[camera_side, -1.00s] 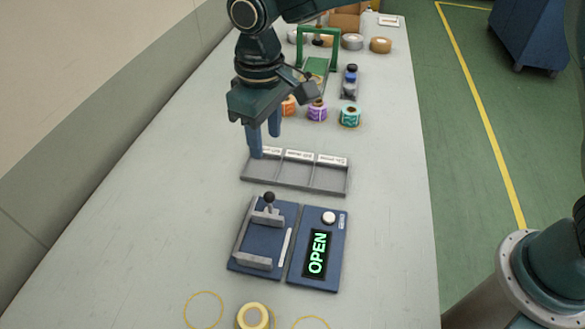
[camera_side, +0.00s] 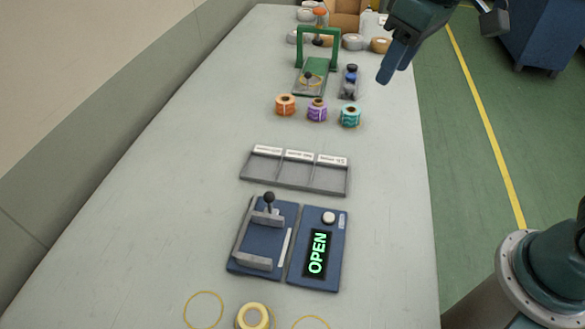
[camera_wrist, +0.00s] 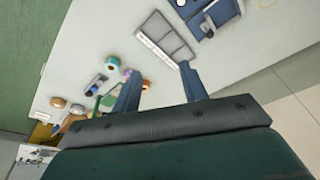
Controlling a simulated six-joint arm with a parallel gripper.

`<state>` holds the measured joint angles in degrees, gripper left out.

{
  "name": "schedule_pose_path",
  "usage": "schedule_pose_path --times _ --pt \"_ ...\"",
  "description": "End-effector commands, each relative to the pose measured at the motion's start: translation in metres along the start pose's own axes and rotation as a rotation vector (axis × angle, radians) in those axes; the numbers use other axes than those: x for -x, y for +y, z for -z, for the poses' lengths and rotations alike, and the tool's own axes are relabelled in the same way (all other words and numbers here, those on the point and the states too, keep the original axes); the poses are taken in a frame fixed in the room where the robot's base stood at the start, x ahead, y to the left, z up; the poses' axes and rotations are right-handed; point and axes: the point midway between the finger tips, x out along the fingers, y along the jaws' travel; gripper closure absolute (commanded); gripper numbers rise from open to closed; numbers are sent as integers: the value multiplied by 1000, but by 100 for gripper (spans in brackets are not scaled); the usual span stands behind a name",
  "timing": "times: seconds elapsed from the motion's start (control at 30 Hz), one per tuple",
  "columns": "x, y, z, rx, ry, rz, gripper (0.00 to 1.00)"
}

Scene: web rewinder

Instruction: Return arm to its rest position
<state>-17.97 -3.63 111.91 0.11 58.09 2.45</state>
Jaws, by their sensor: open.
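My gripper (camera_side: 396,62) is at the upper right in the side view, raised above the table's right edge. It holds nothing. In the wrist view its two fingers (camera_wrist: 160,88) stand apart with an empty gap between them. The arm above it leaves the top of the side view.
The table (camera_side: 180,180) bears a blue rewinder (camera_side: 262,240) with a panel reading OPEN (camera_side: 317,253), and an empty three-part grey tray (camera_side: 295,172). Orange (camera_side: 285,105), purple (camera_side: 317,110) and teal (camera_side: 349,116) rolls stand beyond, before a green-framed press (camera_side: 318,62). The table's left side is clear.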

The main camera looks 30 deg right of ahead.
Motion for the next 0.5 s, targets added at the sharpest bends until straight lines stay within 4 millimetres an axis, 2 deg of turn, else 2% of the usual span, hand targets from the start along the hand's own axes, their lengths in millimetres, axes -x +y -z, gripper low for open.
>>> schedule_pose_path --times 0.2,0.5 --pt "22 27 -45 -66 66 -19 57" --pt "35 50 -108 -148 149 -51 57"
